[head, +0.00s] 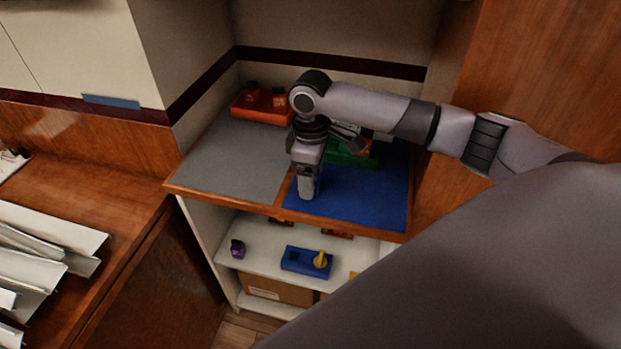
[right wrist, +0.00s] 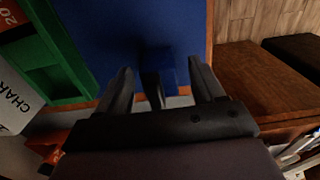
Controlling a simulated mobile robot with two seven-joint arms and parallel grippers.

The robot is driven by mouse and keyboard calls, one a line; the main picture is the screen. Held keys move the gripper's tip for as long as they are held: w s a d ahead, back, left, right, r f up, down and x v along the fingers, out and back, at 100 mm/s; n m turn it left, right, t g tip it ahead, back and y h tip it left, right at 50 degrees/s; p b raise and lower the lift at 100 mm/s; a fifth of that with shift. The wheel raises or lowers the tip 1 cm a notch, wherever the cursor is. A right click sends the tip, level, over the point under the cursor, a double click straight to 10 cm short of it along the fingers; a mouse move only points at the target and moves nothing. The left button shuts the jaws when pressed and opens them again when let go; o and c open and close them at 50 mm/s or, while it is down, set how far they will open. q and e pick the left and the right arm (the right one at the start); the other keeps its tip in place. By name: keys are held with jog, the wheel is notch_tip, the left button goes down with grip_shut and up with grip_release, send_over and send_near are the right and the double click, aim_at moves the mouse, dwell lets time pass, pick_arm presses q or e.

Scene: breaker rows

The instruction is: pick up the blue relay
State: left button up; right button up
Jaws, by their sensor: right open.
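The blue relay (right wrist: 168,72) appears in the right wrist view as a small dark blue block on the blue mat (right wrist: 115,25). Its outline is hard to separate from the mat. My right gripper (right wrist: 160,65) is open, with one finger on each side of the block and a visible gap to each. A dark upright shape partly covers the block's near side. In the head view my right gripper (head: 306,192) points down at the left edge of the blue mat (head: 365,200), and I cannot make out the relay there. My left gripper is not in view.
A green tray (head: 345,159) stands behind the gripper on the blue mat. A red-orange tray (head: 262,115) with dark red pieces sits at the back left. The grey mat (head: 225,160) is clear. A lower shelf holds a blue base (head: 297,262) and a purple block (head: 237,248).

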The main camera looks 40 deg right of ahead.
jog(key=shift+f, duration=0.45)
jog(key=c, duration=1.1)
jog(key=shift+r, duration=0.15)
